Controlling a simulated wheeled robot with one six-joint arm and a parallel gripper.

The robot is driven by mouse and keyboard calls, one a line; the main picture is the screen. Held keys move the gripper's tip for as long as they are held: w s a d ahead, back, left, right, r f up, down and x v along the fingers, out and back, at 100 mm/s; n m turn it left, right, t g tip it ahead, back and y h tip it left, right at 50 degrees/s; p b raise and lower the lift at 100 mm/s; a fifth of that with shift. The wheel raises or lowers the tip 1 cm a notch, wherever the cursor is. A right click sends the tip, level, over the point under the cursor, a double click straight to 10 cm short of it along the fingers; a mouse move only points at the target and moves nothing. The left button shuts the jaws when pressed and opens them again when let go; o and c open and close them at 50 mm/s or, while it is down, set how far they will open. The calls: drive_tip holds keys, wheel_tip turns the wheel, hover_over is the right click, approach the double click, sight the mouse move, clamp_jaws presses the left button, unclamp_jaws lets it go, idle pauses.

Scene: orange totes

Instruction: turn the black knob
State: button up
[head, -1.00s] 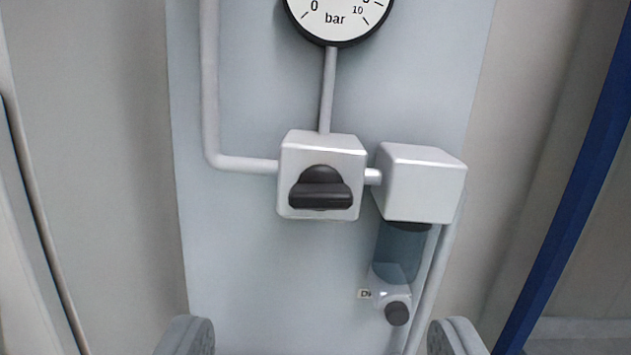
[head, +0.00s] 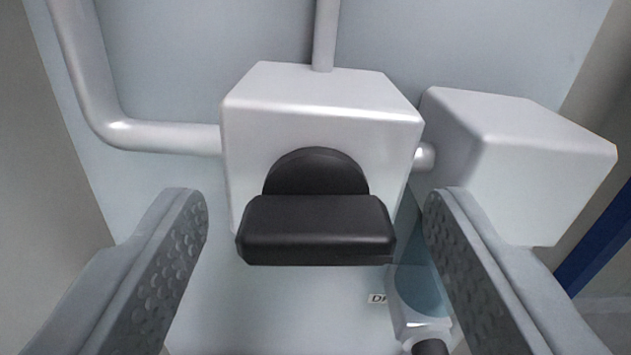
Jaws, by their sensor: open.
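The black knob (head: 316,230) sits on the front of a pale grey valve block (head: 320,105) in the middle of the head view. Its grip bar lies horizontal, with a round black base behind it. My gripper (head: 316,222) is open, with one finger on the left and one on the right of the knob. Gaps show between both fingers and the bar's ends, and neither finger appears to touch it. The fingers' inner faces are dimpled.
A second grey block (head: 520,155) stands close on the right, behind the right finger. Below it hangs a clear bowl (head: 420,290) with a dark knob at its bottom, beside a partly hidden label. A grey pipe (head: 165,137) runs into the valve block from the left.

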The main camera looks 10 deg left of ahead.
drive_tip(key=shift+w, duration=0.2)
drive_tip(key=c, duration=1)
